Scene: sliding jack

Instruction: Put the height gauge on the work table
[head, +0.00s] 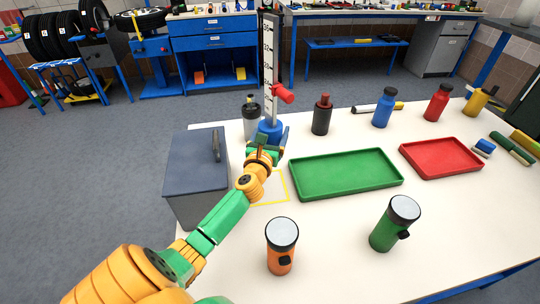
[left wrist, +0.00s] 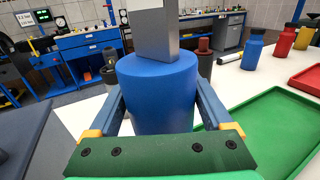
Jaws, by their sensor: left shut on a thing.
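The height gauge is a blue round base with an upright grey scale (head: 270,70) and a red slider (head: 283,93). My left gripper (head: 266,142) is shut on its blue base (left wrist: 160,88), with one finger on each side. The gauge stands upright over the far left part of the white work table (head: 335,235). The base's underside is hidden, so I cannot tell whether it touches the table. A yellow outline (head: 272,203) on the table is nearer than the gauge, partly covered by my left arm. My right gripper is not in view.
A grey box with a handle (head: 195,170) stands left of my arm. A green tray (head: 345,190) and red tray (head: 440,172) lie to the right. A black bottle (head: 321,117) and a grey bottle (head: 250,122) stand near the gauge.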

